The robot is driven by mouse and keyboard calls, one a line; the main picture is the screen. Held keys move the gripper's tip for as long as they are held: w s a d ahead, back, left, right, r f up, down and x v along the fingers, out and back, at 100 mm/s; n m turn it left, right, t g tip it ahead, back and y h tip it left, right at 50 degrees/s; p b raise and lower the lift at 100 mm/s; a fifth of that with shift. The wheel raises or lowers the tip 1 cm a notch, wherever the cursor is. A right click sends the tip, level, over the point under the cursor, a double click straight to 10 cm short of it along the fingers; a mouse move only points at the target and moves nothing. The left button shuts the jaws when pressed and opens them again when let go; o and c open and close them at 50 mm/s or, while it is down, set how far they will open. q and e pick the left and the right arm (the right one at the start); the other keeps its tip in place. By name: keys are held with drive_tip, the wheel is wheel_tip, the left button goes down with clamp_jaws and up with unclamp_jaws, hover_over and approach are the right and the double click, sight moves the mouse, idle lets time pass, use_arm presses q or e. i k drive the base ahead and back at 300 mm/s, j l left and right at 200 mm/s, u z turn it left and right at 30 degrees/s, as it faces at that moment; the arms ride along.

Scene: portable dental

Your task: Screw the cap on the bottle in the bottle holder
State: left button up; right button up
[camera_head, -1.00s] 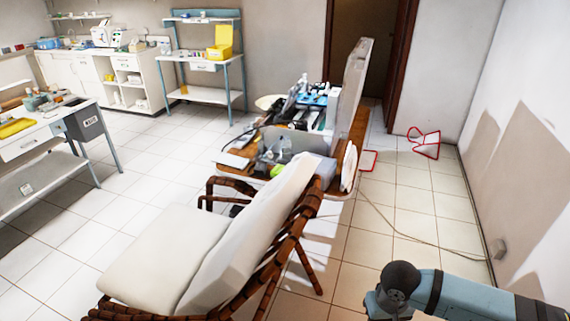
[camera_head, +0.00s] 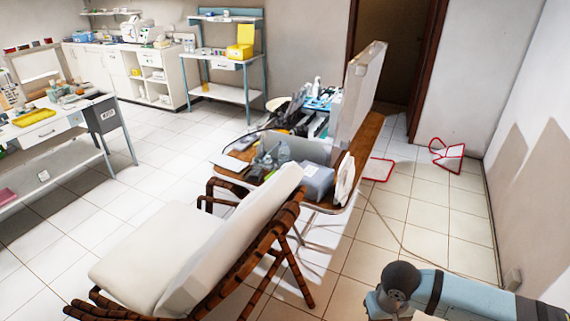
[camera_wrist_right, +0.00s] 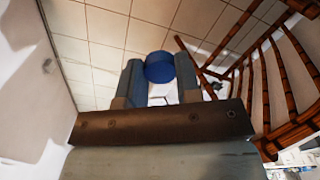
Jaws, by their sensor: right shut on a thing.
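My right gripper (camera_wrist_right: 159,80) is shut on a round blue cap (camera_wrist_right: 160,66), which sits between its two grey fingertips above the tiled floor. In the head view my right arm comes in at the lower right; its fingers and the cap are outside that view. My left gripper is in neither view. I cannot make out the bottle or the bottle holder among the small items on the distant furniture.
A cushioned reclining chair (camera_head: 140,249) stands ahead, with a cluttered wooden table (camera_head: 369,130) behind it. A white workbench (camera_head: 48,132) is at the left, a blue-framed shelf (camera_head: 220,92) at the back. Tiled floor between them is free. A wall is close on the right.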

sight(284, 151)
drive_tip(key=i+l+u, duration=0.15)
drive_tip(key=l, duration=0.45)
drive_tip(key=i+l+u, duration=0.15)
drive_tip(key=l, duration=0.45)
drive_tip(key=l+u, duration=0.15)
drive_tip(key=l, duration=0.45)
drive_tip(key=i+l+u, duration=0.1)
drive_tip(key=l, duration=0.2)
drive_tip(key=i+l+u, duration=0.1)
drive_tip(key=l, duration=0.25)
drive_tip(key=i+l, duration=0.25)
drive_tip(key=i+l+u, duration=0.15)
drive_tip(key=l, duration=0.3)
drive_tip(key=l+u, duration=0.1)
drive_tip(key=l, duration=0.2)
drive_tip(key=i, duration=0.05)
